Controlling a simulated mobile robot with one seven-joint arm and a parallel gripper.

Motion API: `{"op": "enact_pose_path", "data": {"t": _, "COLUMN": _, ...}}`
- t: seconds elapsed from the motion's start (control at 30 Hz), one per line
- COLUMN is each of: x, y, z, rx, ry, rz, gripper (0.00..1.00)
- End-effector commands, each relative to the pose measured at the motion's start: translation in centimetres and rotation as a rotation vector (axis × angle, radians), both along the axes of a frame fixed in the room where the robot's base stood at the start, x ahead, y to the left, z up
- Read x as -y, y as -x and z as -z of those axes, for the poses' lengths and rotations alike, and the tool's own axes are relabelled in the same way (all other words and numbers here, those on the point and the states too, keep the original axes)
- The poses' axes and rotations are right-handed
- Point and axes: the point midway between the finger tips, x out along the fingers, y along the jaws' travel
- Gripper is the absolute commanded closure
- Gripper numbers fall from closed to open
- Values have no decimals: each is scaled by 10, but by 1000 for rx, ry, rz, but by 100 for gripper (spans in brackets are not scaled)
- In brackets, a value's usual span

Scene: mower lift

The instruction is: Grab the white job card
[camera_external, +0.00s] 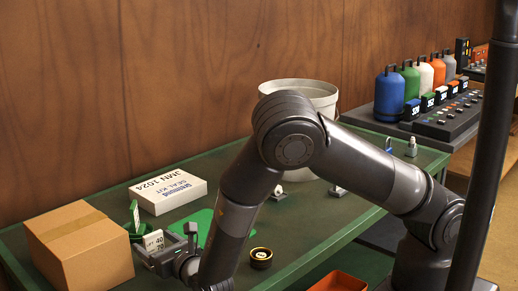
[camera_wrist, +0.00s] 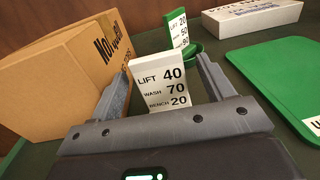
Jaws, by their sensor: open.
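The white job card (camera_wrist: 161,82) stands upright in the wrist view, with black print reading LIFT 40, WASH 70, BENCH 20. My gripper (camera_wrist: 165,80) is open, with one finger on each side of the card. A gap shows between the card and the right finger; the left finger is close to its left edge. I cannot tell whether it touches. My gripper also shows at the card in the external view (camera_external: 165,250).
A cardboard box (camera_external: 80,246) is close on the left. A green card (camera_wrist: 178,28) in a green holder stands behind. A white seal kit box (camera_external: 168,190), a green mat (camera_wrist: 285,75), a black-and-gold round part (camera_external: 260,257) and a white bucket (camera_external: 300,92) are also on the bench.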

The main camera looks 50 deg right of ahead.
Motion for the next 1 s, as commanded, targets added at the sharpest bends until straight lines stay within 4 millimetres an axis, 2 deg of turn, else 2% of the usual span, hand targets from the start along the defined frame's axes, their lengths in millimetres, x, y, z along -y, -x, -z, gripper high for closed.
{"op": "enact_pose_path", "data": {"t": 0.1, "x": 1, "y": -19, "z": -1, "rx": 1, "ry": 1, "rz": 2, "gripper": 25}}
{"op": "enact_pose_path", "data": {"t": 0.2, "x": 1, "y": -28, "z": -1, "rx": 1, "ry": 1, "rz": 1, "gripper": 25}}
{"op": "enact_pose_path", "data": {"t": 0.47, "x": 1, "y": -32, "z": -1, "rx": 0, "ry": 1, "rz": 1, "gripper": 25}}
{"op": "enact_pose_path", "data": {"t": 1.0, "x": 1, "y": -31, "z": -1, "rx": 0, "ry": 1, "rz": 1, "gripper": 68}}
